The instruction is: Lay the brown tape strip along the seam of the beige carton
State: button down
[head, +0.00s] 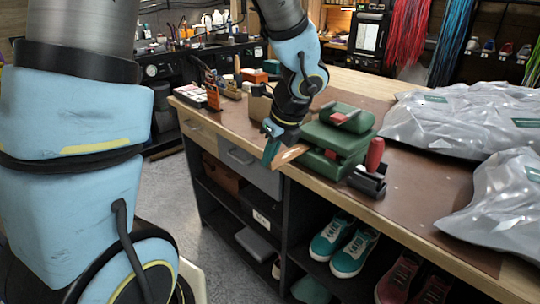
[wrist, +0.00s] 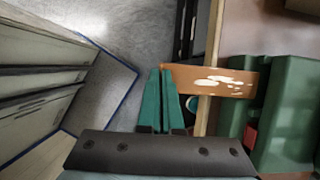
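The brown tape strip (head: 291,153) sticks out past the bench's front edge from a green dispenser-like block (head: 338,140). In the wrist view the strip (wrist: 215,80) runs from my fingertips right to the green block (wrist: 290,118), with pale glossy patches on it. My gripper (head: 270,150) is at the strip's free end; its green fingers (wrist: 161,98) are close together, with the strip's end at their tips. A tan box (head: 259,105), possibly the beige carton, stands behind my gripper, partly hidden by my arm. Its seam cannot be made out.
A black holder (head: 368,181) with a red-handled tool (head: 375,154) stands right of the green block. Grey plastic bags (head: 465,120) cover the bench's right side. Small boxes (head: 191,95) stand at its left end. Shelves with sneakers (head: 345,245) lie below; the floor in front is clear.

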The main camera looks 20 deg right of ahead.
notch_tip(320, 180, up, 8)
jog(key=p, duration=0.8)
dwell(0.4)
